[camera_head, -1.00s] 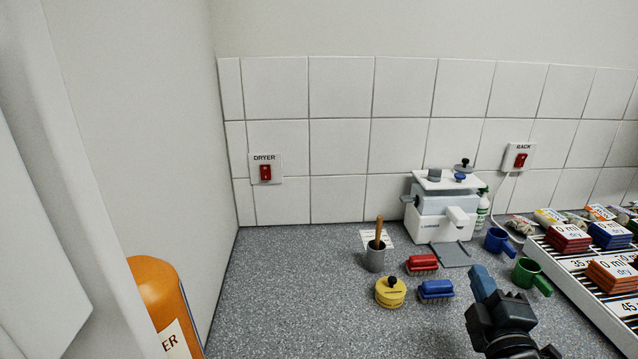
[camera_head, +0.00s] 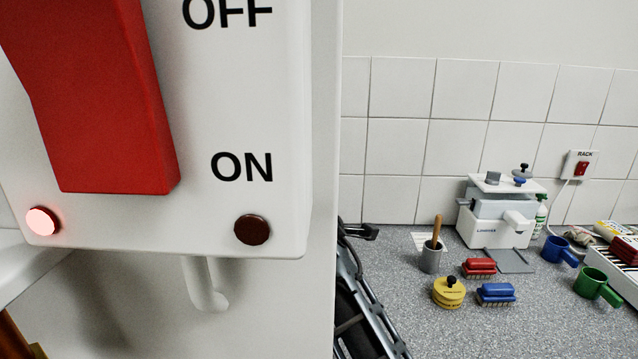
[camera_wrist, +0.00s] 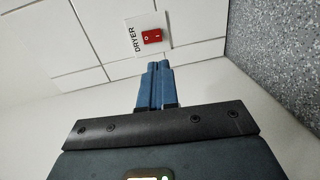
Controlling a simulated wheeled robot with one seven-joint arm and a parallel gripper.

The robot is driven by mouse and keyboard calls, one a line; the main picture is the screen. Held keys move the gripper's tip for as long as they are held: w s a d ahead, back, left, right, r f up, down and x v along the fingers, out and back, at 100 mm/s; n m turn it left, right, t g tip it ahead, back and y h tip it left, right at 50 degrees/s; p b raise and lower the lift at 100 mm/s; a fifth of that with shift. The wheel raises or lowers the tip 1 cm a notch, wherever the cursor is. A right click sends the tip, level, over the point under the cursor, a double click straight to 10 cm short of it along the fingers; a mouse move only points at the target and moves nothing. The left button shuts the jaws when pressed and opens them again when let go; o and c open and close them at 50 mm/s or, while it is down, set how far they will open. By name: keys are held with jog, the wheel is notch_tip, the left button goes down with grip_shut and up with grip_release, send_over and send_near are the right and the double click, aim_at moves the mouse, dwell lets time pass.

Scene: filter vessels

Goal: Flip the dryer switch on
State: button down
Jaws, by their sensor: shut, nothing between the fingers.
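The dryer switch (camera_wrist: 152,36) is a red rocker on a white plate lettered DRYER, on the tiled wall in the wrist view. Its rocker position is too small to tell. My gripper (camera_wrist: 159,65) is shut and empty, its blue fingers side by side. The fingertips point toward the switch and appear just short of the rocker in the picture; I cannot tell whether they touch anything. In the head view the dryer switch is hidden behind a near white box (camera_head: 245,100). That box has a large red rocker (camera_head: 95,100), OFF and ON lettering and a lit lamp (camera_head: 42,221).
Dark arm parts (camera_head: 362,300), likely mine, show beside the near box. On the grey speckled counter are a white device (camera_head: 490,225), a grey pot (camera_head: 431,258), brushes (camera_head: 496,294), a yellow tub (camera_head: 449,293) and mugs (camera_head: 560,251). A RACK switch (camera_head: 581,168) is at right.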

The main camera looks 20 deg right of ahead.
jog(key=b+x, duration=1)
jog(key=x, duration=0.4)
jog(key=shift+a, duration=0.3)
jog(key=shift+w+r, duration=0.15)
jog(key=shift+w+d, duration=0.2)
jog(key=shift+w, duration=0.1)
